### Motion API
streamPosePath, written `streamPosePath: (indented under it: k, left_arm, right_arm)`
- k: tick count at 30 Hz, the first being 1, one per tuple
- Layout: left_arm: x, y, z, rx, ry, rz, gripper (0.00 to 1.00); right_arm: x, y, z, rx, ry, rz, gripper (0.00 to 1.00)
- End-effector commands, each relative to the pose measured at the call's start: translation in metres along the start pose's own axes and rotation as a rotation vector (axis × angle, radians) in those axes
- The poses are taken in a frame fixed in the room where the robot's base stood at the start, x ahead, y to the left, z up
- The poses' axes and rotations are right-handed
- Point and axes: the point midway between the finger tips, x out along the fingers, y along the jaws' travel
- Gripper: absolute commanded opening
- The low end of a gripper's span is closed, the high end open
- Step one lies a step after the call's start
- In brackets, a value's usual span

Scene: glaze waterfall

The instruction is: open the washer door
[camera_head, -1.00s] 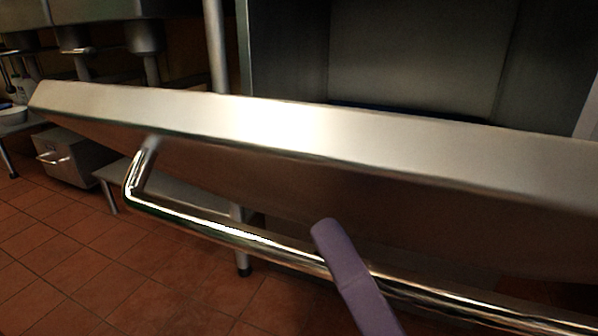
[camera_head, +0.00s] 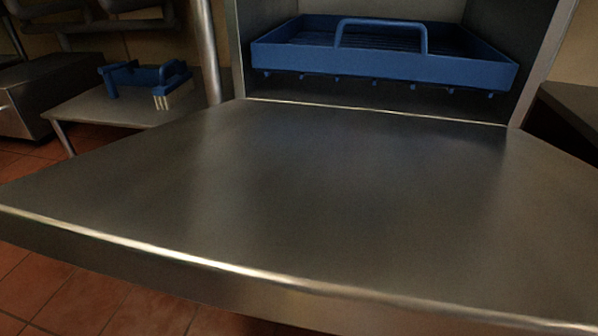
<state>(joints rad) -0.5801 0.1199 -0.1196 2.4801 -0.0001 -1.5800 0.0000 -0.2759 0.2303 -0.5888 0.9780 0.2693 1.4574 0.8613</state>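The washer door (camera_head: 270,200) is a wide flat metal panel that lies folded down, about level, across the middle of the head view. Its near edge runs along the lower part of the picture and its far edge meets the washer opening. Inside the open washer (camera_head: 390,97) sits a blue rack (camera_head: 390,65) with a raised handle. The door's bar handle is hidden now. Neither of my grippers shows in the head view.
A metal post (camera_head: 208,50) stands beside the washer. A dark counter (camera_head: 575,105) is at the right. Tiled floor (camera_head: 90,300) shows at lower left.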

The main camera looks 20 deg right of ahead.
Motion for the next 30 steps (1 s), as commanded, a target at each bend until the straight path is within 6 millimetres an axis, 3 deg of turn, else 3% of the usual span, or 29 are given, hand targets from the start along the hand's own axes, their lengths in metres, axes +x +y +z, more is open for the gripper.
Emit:
streamPosePath:
  k: [14,15,22,30]
  left_arm:
    - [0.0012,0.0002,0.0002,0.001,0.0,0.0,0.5]
    - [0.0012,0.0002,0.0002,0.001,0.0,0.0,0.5]
    - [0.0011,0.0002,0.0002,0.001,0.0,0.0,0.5]
    - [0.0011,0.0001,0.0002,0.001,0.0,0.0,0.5]
  right_arm:
    - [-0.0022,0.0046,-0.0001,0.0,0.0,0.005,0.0]
    - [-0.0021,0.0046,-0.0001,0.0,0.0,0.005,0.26]
    - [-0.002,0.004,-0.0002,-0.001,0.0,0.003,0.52]
    - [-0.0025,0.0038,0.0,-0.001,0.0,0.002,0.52]
